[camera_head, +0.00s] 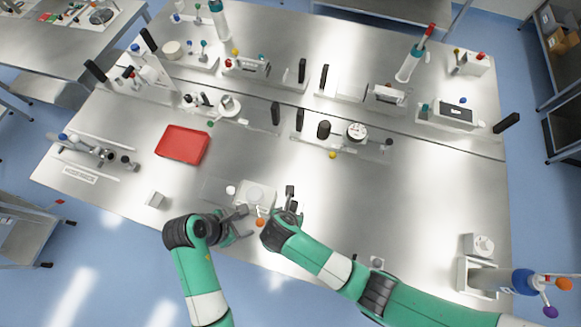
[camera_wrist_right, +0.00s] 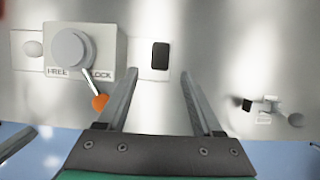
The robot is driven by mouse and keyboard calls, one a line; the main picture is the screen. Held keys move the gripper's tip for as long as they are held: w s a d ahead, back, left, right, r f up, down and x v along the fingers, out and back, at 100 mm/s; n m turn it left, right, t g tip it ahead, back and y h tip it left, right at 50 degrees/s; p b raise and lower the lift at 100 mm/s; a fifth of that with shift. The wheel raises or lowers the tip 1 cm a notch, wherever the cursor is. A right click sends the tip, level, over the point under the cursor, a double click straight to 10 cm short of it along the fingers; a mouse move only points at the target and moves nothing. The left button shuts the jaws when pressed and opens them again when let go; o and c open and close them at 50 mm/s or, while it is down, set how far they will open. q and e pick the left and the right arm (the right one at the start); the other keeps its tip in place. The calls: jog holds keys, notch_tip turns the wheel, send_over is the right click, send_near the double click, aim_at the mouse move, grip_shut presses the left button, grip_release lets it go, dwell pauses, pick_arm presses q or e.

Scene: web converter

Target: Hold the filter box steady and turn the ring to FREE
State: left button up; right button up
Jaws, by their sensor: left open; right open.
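The filter box (camera_head: 259,192) is a pale block near the table's front edge, and it also shows in the right wrist view (camera_wrist_right: 110,46). A round grey ring (camera_wrist_right: 72,48) sits on its face above the words FREE and LOCK. The ring's thin lever ends in an orange knob (camera_wrist_right: 100,102); it slants down and right, between the words and closer to LOCK. The knob also shows in the head view (camera_head: 260,223). My left gripper (camera_head: 244,222) is open, empty, in front of the box and left of the knob. My right gripper (camera_wrist_right: 157,75) is open and empty, right of the box.
A red tray (camera_head: 183,146) lies left of and behind the box. The table to the right of my right gripper is mostly clear.

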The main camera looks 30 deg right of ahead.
jog(key=x, duration=1.1)
jog(key=shift+w+d+f, duration=0.2)
grip_shut()
dwell(1.0)
jog(key=shift+f, duration=0.15)
